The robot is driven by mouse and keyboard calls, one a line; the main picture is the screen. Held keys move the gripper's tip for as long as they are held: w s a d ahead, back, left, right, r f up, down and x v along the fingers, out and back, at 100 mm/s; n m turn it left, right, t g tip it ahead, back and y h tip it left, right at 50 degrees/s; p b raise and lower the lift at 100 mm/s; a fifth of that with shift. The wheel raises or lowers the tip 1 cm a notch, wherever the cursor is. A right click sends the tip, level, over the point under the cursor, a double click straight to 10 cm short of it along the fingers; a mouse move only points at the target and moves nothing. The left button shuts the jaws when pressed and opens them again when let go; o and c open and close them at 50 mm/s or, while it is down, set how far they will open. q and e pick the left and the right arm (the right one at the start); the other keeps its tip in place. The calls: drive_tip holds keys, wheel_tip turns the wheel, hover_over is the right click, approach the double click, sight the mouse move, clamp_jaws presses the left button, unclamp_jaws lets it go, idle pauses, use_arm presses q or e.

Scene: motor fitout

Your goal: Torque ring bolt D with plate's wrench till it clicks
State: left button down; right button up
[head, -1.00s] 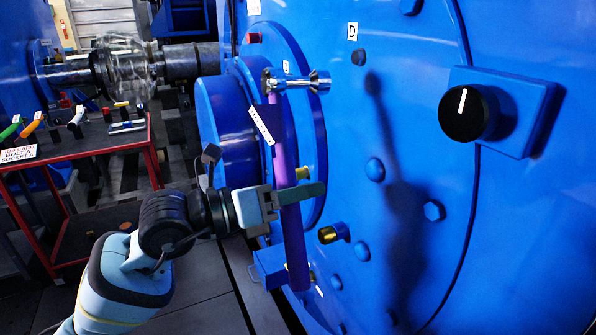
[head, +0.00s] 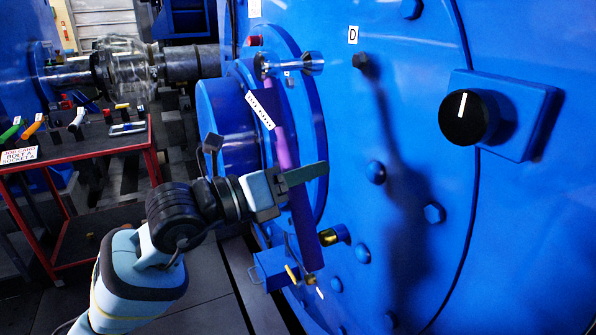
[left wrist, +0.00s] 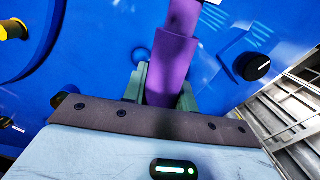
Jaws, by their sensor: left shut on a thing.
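My left gripper (head: 290,183) is shut on the purple handle of a wrench (head: 302,215). In the head view the wrench stands nearly upright, with its chrome head and socket (head: 291,65) at the top and a white tag (head: 260,109) hanging near it. The dark bolt (head: 361,62) just below the label D (head: 353,33) is right of the socket, with a gap in the picture between them. In the left wrist view the purple handle (left wrist: 170,70) sits between the fingers. My right gripper is in neither view.
A black knob (head: 467,117) on a blue block juts from the machine face at right. Several other bolts, such as one hex bolt (head: 434,213), stud the face. A red-framed cart (head: 95,148) with tools stands at left.

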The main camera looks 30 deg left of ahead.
use_arm(q)
drive_tip(key=p+x, duration=0.1)
drive_tip(key=x, duration=0.5)
drive_tip(key=shift+d+p, duration=0.25)
drive_tip(key=shift+p, duration=0.1)
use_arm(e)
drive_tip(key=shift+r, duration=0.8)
use_arm(q)
drive_tip(key=shift+w, duration=0.1)
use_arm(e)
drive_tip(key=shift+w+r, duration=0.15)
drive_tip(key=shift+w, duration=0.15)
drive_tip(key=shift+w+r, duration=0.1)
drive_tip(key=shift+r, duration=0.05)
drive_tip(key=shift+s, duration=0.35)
use_arm(q)
drive_tip(key=shift+p, duration=0.45)
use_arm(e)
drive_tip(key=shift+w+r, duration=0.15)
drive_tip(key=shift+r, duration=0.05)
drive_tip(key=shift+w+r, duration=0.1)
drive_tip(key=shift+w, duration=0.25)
